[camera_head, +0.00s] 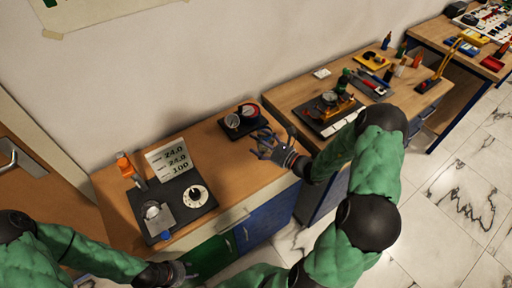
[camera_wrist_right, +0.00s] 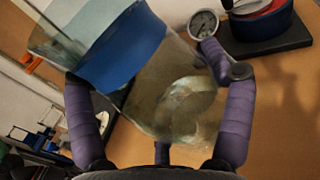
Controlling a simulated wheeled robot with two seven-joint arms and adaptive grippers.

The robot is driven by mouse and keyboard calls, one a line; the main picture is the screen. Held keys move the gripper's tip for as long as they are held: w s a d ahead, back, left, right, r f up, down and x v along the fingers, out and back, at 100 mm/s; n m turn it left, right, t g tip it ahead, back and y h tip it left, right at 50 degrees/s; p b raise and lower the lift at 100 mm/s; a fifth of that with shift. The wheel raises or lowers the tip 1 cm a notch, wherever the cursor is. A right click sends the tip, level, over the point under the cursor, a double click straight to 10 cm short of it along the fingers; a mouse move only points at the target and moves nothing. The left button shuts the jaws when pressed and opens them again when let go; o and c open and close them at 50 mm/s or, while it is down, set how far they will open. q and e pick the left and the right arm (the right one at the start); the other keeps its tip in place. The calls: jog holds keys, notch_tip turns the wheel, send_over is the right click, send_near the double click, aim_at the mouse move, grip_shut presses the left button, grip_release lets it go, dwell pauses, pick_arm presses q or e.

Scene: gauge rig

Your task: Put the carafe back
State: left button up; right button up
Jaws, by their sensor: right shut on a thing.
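The carafe (camera_wrist_right: 180,88) is clear glass with a blue band and fills the middle of the right wrist view, tilted in the picture. My right gripper (camera_wrist_right: 158,112) is shut on it, purple-padded fingers on either side. The carafe is hard to make out there. My left gripper (camera_head: 186,272) is low at the bottom edge, in front of the bench; its fingers are too small to read.
On the near bench (camera_head: 215,151) a black plate (camera_head: 192,216) carries a white dial (camera_head: 195,196) and a silver part, beside a number card (camera_head: 170,160) and an orange-topped item (camera_head: 124,161). A second bench to the right holds a gauge rig (camera_head: 328,105) and tools.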

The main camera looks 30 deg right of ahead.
jog(key=shift+w+d+f+b, duration=0.15)
jog(key=shift+w+f+b, duration=0.2)
jog(key=shift+w+f, duration=0.95)
jog(key=f, duration=0.2)
jog(key=shift+w+f+b, duration=0.2)
jog(key=shift+f+b, duration=0.1)
jog(key=shift+f, duration=0.4)
jog(key=shift+f, duration=0.15)
jog(key=o, duration=1.4)
jog(key=shift+c, duration=0.2)
jog(key=shift+s+f+b, duration=0.1)
jog(key=shift+b, duration=0.2)
